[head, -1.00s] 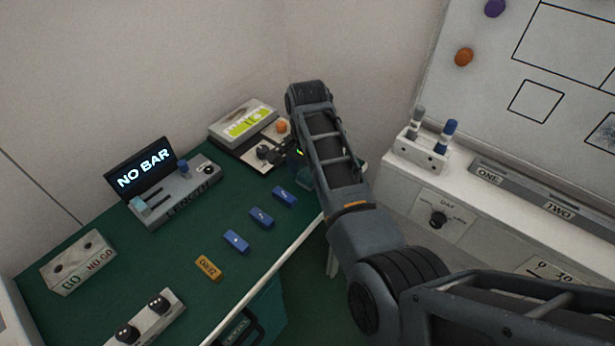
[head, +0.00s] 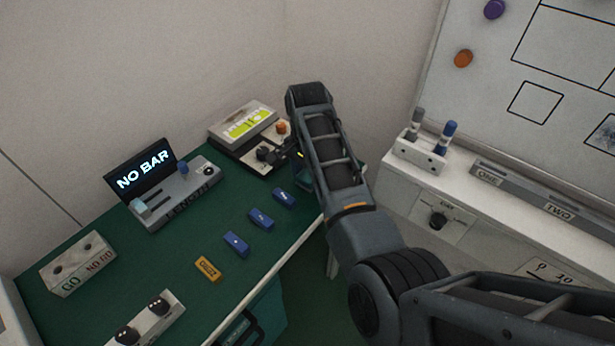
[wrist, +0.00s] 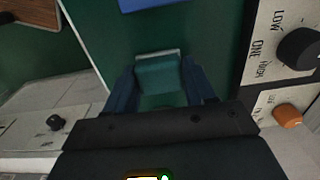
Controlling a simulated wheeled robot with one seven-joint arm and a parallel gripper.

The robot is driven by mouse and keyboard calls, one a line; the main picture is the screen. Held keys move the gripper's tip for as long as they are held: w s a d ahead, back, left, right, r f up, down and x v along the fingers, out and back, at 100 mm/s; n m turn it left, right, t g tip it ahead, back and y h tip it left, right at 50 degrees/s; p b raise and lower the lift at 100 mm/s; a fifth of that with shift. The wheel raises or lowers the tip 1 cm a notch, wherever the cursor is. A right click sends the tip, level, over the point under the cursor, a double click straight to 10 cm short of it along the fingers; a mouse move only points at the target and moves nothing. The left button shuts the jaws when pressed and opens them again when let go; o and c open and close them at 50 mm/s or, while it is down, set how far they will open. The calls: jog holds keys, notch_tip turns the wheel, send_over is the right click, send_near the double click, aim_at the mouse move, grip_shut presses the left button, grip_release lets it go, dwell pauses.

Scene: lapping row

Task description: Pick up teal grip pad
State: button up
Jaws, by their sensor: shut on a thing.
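The teal grip pad (wrist: 160,76) is in the wrist view, a block with a pale far edge, between the two dark blue fingers of my gripper (wrist: 160,88). My gripper is shut on it, with one finger against each side. Whether the pad is clear of the green surface beneath, I cannot tell. In the head view my arm hides most of the gripper and the pad, at the right end of the green bench (head: 150,262).
A control box (wrist: 285,55) with black and orange knobs stands close at the right in the wrist view. Several blue blocks (head: 235,244) and an orange block (head: 208,269) lie along the bench front. The length gauge (head: 178,195) stands behind them.

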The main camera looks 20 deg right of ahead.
aim_at(307, 175)
jog(key=shift+r, duration=0.1)
notch_tip(307, 175, up, 4)
jog(key=shift+w, duration=0.1)
jog(key=s+d+r+p, duration=0.3)
jog(key=s+d+r, duration=0.3)
jog(key=d, duration=0.4)
jog(key=shift+r, duration=0.4)
